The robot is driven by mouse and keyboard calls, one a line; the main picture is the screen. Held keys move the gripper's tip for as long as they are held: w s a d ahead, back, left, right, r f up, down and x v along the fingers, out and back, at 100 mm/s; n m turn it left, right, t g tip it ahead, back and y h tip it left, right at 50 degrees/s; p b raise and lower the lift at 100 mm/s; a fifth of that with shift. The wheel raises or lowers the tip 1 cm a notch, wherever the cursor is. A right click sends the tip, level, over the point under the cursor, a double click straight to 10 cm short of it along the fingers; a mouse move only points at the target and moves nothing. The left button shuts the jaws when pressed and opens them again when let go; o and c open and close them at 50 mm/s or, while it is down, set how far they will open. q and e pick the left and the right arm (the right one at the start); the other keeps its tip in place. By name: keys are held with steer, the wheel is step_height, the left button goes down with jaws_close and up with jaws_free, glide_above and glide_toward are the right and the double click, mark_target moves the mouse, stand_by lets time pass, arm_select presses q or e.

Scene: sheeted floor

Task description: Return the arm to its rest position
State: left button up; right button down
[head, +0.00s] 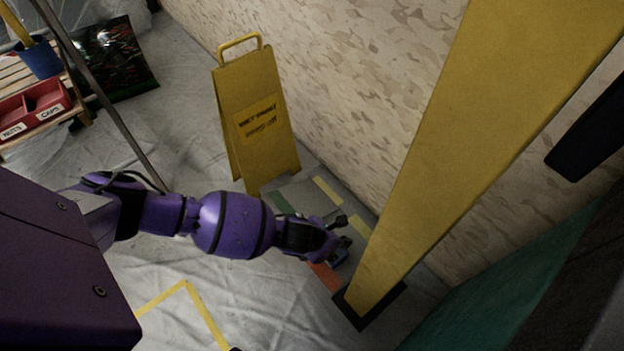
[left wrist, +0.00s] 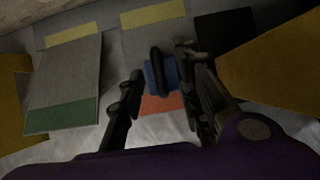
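My left arm reaches in from the left in the head view. Its gripper (head: 341,233) is low over the floor near the wall. In the left wrist view the two dark fingers of the left gripper (left wrist: 160,78) stand apart. A small blue object with a dark bar across it (left wrist: 168,72) shows between and beyond them, with gaps at its sides; it looks not gripped. In the head view the blue object (head: 341,256) is partly hidden by the gripper. My right gripper is not in view.
A yellow folding floor sign (head: 262,115) stands by the wall, near my arm. A yellow post (head: 450,130) rises just right of the gripper. Grey panels with coloured strips (left wrist: 62,80) lie below. A red bin (head: 45,100) sits on a wooden rack at left.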

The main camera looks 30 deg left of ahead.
arm_select(q)
steer(key=v, duration=0.9)
steer(key=shift+r, duration=0.2)
steer(key=shift+s, duration=0.2)
